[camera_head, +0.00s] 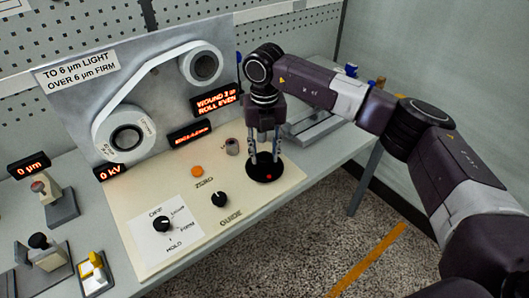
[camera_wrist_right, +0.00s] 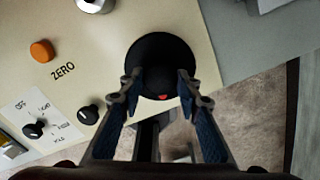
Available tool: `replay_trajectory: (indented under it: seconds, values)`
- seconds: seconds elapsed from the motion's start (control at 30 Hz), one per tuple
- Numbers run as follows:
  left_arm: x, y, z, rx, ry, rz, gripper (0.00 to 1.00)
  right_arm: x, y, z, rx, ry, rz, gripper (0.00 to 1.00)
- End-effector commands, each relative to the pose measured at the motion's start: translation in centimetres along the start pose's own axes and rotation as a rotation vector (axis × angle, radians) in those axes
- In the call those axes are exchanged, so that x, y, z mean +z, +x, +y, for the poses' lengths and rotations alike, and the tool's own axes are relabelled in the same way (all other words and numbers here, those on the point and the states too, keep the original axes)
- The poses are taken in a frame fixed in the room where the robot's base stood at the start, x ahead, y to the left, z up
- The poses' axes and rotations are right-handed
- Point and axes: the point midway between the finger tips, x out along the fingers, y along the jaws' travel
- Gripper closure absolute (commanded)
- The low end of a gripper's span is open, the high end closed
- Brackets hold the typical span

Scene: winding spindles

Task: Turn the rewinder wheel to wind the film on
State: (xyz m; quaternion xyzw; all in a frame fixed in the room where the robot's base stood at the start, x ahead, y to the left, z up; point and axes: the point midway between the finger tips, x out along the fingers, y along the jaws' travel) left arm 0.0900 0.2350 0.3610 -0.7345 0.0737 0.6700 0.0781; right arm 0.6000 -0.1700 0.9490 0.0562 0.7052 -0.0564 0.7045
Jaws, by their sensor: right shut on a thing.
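The rewinder wheel (camera_head: 264,177) is a black disc with a red mark near its front edge, at the right end of the cream panel. It also shows in the right wrist view (camera_wrist_right: 160,48). My right gripper (camera_head: 265,157) points down over the wheel, its fingers shut on the dark hub at the wheel's middle. The white film (camera_head: 158,70) runs from the lower left roll (camera_head: 127,138) up to the upper right roll (camera_head: 204,66) on the grey upright plate. My left gripper does not show.
The cream panel (camera_head: 150,262) carries an orange ZERO button (camera_head: 197,171), a GUIDE knob (camera_head: 219,199), a selector knob (camera_head: 162,224) and a metal knob (camera_head: 232,146) close to my right gripper. Red displays read "0 kV" and "WOUND 3", partly unreadable. Small devices stand at left.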

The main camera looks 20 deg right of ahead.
Motion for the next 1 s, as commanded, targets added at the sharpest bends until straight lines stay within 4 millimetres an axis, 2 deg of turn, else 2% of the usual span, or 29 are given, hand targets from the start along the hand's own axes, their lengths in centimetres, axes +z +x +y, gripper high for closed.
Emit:
replay_trajectory:
  seconds: [0.03,0.2,0.43,0.57,0.67,1.0]
  values:
    - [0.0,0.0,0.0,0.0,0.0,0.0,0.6,0.2,-0.2,0.0,0.002,0.001,-0.006,0.67]
    - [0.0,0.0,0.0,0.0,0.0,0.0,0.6,0.1,-0.1,0.0,0.001,0.0,-0.004,0.51]
    - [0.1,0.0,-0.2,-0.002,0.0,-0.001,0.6,0.1,-0.1,0.0,0.001,-0.001,-0.002,0.51]
    - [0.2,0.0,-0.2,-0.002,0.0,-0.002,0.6,0.1,-0.9,0.0,0.001,-0.001,-0.003,0.51]
    - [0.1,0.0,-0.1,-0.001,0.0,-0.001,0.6,0.1,-2.5,0.1,0.002,-0.001,-0.005,0.51]
    - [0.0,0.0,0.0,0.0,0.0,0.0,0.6,0.1,-9.5,0.1,0.002,0.0,-0.005,0.51]
